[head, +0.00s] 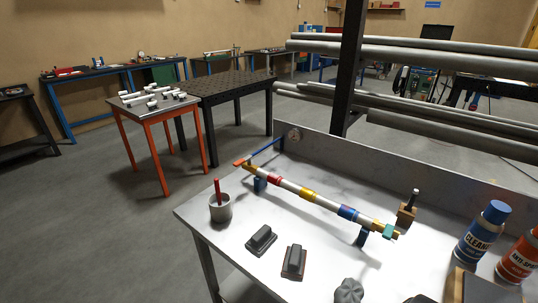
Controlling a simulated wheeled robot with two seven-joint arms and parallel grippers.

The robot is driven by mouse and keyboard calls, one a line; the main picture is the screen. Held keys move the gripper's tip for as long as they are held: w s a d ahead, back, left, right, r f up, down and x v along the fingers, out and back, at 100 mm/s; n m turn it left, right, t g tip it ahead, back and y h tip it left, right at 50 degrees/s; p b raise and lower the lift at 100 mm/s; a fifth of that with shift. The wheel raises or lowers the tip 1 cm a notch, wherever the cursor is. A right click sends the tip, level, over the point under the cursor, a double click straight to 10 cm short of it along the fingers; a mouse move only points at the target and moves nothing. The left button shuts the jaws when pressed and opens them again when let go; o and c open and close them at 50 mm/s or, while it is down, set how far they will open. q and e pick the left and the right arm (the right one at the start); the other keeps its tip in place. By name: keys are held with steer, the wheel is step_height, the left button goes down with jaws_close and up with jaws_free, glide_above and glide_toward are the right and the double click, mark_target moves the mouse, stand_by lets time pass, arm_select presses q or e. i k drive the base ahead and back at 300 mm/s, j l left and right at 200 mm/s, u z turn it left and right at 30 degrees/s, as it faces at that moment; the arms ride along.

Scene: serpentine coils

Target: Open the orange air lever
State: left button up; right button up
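The orange lever (240,163) is a small flat handle at the left end of a pipe assembly on the metal workbench (215,262). It sits beside a brass-yellow fitting (252,170). The silver pipe (326,203) carries red, yellow and blue bands and rests on blue supports (362,238). A blue hose or bar (266,145) runs from near the orange lever towards a round gauge (293,135) at the back panel. The lever's exact angle to the fitting is hard to tell. Neither gripper is in view.
A grey cup (220,211) with a red stick, two dark brush-like blocks (261,239) (293,261) and a grey crumpled lump (348,291) are in front of the pipe. A wooden block (405,214) with a dark handle and spray cans (482,231) stand right.

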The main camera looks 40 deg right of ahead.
mark_target(241, 160)
steer(key=z, duration=0.95)
steer(key=i+j+z, duration=0.25)
steer(key=j, duration=0.15)
